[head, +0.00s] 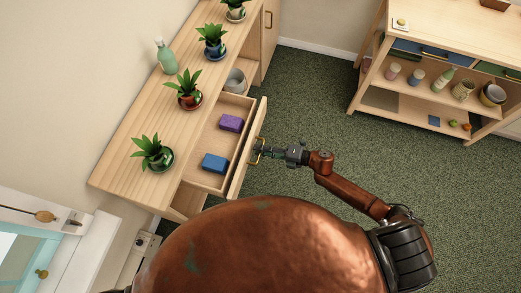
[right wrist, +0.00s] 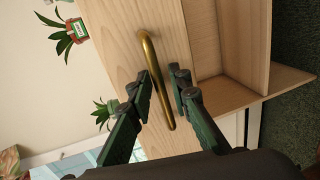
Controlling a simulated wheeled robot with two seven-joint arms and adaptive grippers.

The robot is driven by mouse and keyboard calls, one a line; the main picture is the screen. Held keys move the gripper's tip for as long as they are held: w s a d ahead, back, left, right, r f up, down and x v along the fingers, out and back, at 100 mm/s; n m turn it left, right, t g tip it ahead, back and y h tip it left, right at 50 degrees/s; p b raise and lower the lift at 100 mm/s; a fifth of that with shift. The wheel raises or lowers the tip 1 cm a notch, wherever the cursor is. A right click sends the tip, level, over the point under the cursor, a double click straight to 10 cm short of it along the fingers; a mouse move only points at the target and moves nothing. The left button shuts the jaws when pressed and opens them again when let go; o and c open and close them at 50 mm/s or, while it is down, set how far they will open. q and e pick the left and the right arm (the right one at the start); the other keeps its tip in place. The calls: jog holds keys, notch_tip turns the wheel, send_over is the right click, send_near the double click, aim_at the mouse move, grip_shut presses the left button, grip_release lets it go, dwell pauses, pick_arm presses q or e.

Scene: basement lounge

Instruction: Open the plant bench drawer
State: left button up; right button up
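The plant bench (head: 120,165) runs along the wall at the left, with several potted plants on top. Its drawer (head: 246,165) is pulled out and stands open, with a purple block (head: 232,123) and a blue block (head: 215,162) inside. My right gripper (head: 263,149) is at the brass handle (head: 257,157) on the drawer front. In the right wrist view, the handle (right wrist: 152,65) passes between the two fingers of my right gripper (right wrist: 166,84). A gap shows between the handle and the right-hand finger. My left gripper is not in view.
A green bottle (head: 166,56) stands on the bench top. A grey bowl (head: 235,81) sits in the open bay beside the drawer. A shelf unit (head: 440,31) with jars and bowls stands at the upper right. Green carpet (head: 310,105) is clear between them.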

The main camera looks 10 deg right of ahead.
jog(key=shift+o, duration=0.5)
jog(key=shift+a, duration=0.1)
jog(key=v, duration=1.2)
